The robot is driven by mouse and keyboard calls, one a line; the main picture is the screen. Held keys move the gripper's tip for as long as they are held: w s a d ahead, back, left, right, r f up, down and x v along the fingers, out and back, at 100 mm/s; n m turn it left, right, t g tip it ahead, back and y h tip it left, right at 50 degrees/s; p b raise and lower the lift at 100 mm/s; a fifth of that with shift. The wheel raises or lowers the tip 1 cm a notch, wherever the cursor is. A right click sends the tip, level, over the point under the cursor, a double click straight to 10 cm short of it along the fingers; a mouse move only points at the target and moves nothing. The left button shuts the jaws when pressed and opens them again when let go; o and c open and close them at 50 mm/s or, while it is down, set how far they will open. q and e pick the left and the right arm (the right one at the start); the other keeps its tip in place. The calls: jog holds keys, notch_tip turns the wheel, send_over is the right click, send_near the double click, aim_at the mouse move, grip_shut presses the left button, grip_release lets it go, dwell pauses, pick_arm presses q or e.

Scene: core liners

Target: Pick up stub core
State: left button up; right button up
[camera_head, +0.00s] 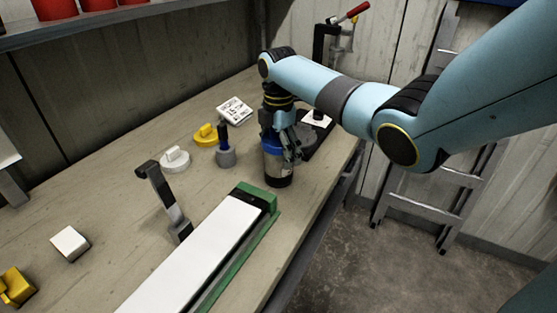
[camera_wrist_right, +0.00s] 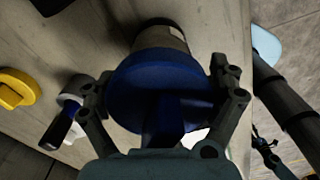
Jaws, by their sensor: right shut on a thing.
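The stub core appears to be the short upright cylinder (camera_head: 277,167) with a blue cap, a pale middle and a dark base, near the right edge of the bench. My right gripper (camera_head: 283,147) comes down from above and is shut on its blue top. In the right wrist view the blue cap (camera_wrist_right: 160,85) fills the space between the two fingers, and a raised blue grip on it lies between them. The cylinder looks upright; I cannot tell whether its base touches the bench. My left gripper is not in view.
A long white-topped tray with a green edge (camera_head: 271,205) lies in front. A dark stand (camera_head: 312,139) is close behind right.

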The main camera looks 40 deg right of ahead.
jog(key=shift+s+f, duration=0.1)
jog(key=shift+f, duration=0.05)
jog(key=c, duration=0.4)
jog(key=shift+c, duration=0.3)
